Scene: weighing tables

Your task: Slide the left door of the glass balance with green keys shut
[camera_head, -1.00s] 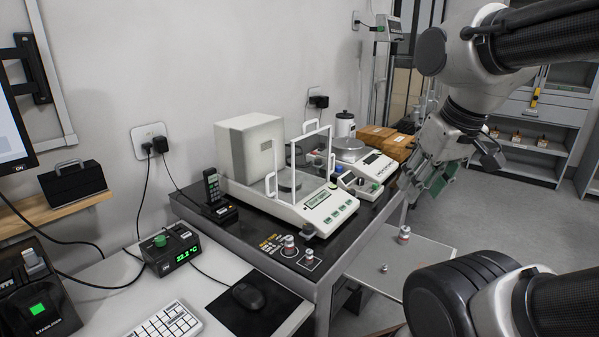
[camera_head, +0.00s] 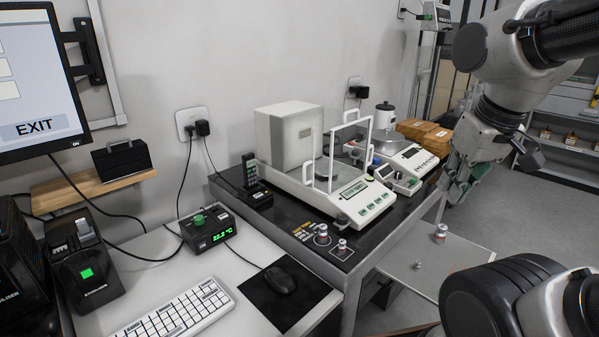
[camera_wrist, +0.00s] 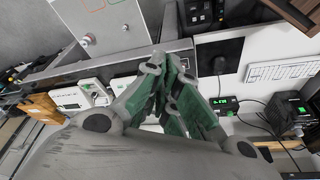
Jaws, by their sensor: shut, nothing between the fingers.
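The glass balance with green keys (camera_head: 376,205) stands on the black-topped table in the head view. Its tall pale housing (camera_head: 282,138) is at the back left. A clear white-edged pane (camera_head: 350,120) and white upright handles (camera_head: 308,172) rise in front of the housing. The left door's exact edges and how far it is open are hard to tell. My gripper (camera_head: 458,185) is right of the balance, apart from it, beyond the table's right edge. In the wrist view my gripper (camera_wrist: 168,72) has its green-padded fingers together, with nothing between them.
Small weights (camera_head: 342,246) sit at the table's front. A handset (camera_head: 252,175) stands left of the balance. A keyboard (camera_head: 175,312) and mouse (camera_head: 280,280) lie on the white desk.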

